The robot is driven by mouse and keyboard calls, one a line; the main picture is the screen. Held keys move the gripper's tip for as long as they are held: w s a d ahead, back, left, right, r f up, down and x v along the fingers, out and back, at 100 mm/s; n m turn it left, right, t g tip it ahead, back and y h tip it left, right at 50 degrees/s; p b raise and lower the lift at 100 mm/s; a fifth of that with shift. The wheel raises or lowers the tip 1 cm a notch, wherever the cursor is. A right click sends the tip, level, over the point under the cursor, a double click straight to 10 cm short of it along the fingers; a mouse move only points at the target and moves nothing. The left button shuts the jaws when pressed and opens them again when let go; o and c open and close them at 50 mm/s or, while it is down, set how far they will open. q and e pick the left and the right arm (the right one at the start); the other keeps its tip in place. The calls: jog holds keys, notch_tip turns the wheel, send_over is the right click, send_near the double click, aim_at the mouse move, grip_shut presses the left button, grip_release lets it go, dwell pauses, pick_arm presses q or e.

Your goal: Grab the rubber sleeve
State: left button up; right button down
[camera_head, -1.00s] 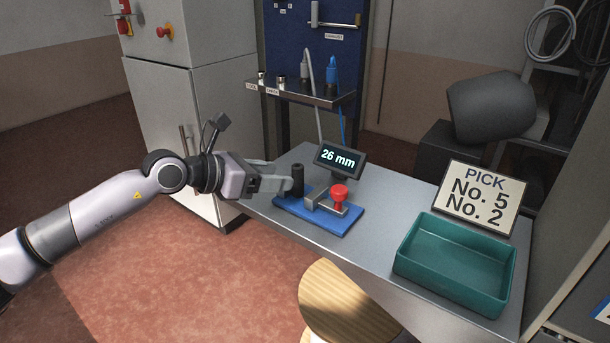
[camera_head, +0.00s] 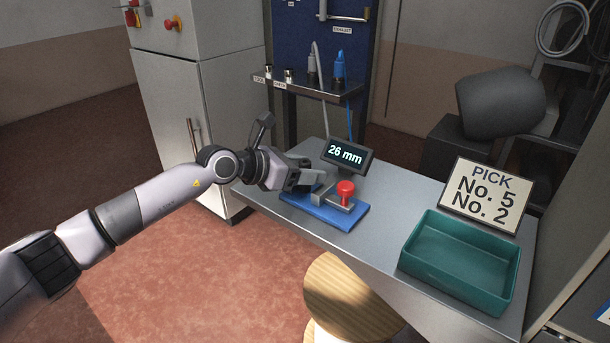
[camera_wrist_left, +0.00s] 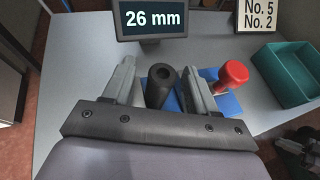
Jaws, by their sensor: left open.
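The rubber sleeve (camera_wrist_left: 161,86) is a black upright tube with a round hole in its top. In the left wrist view it stands between the two fingers of my left gripper (camera_wrist_left: 160,82), which is open, with a gap visible on each side of the sleeve. In the head view my left gripper (camera_head: 310,174) is over the left part of the blue base plate (camera_head: 338,214), and its body and fingers hide the sleeve.
A grey fixture with a red knob (camera_head: 345,188) stands on the blue plate, just right of my gripper. A display (camera_head: 347,157) reading "26 mm" is behind. A green tray (camera_head: 459,260) and a sign (camera_head: 486,195) reading "PICK No. 5 No. 2" are at the right of the metal table (camera_head: 375,247).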

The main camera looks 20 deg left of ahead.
pick_arm(q)
grip_shut()
